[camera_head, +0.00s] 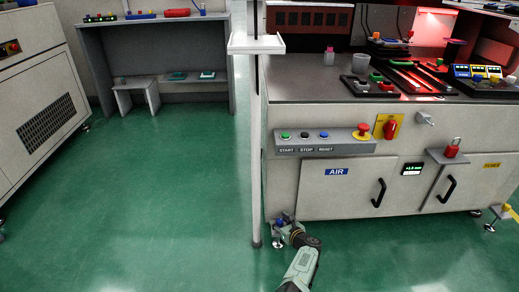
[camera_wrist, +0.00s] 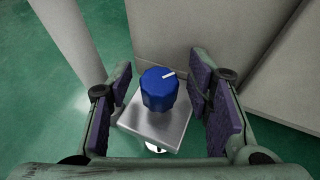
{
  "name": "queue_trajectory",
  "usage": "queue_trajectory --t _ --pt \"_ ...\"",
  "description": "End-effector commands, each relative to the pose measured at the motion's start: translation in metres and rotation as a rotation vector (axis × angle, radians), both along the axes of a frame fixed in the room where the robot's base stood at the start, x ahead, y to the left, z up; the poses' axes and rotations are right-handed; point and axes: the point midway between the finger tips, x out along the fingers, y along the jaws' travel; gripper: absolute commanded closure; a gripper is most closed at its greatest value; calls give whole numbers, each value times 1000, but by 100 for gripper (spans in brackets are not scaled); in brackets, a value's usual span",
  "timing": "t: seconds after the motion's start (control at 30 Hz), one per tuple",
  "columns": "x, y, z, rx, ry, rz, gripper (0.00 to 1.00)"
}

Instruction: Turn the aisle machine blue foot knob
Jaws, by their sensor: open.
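The blue foot knob (camera_wrist: 159,90) sits on top of a small metal foot block (camera_wrist: 152,127) in the wrist view. It is ridged, with a white pointer line on top aimed to the upper right. My gripper (camera_wrist: 160,100) is open, with one purple-padded finger on each side of the knob and gaps between. In the head view my gripper (camera_head: 284,222) is low at the machine's front left corner, near the floor. There the knob is mostly hidden by my gripper, and a small bit of blue shows at the block.
The machine cabinet (camera_head: 330,208) stands just behind the knob. A pale vertical post (camera_head: 256,150) rises close on the left. Green floor (camera_head: 170,220) is free to the left. Another foot with a yellow part (camera_head: 503,212) is at the right.

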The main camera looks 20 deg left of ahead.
Motion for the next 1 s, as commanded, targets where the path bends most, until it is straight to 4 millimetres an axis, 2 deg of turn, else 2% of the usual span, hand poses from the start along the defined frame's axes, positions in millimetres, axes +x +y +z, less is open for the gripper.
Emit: queue_trajectory --t 0.03,0.6,0.8,1.0 --pt "-3 4 8 1 4 -47 54" --pt "-1 3 -5 -1 -1 -575 54" --pt "0 2 -2 6 0 -696 54" --pt "0 1 -1 5 2 -734 54"
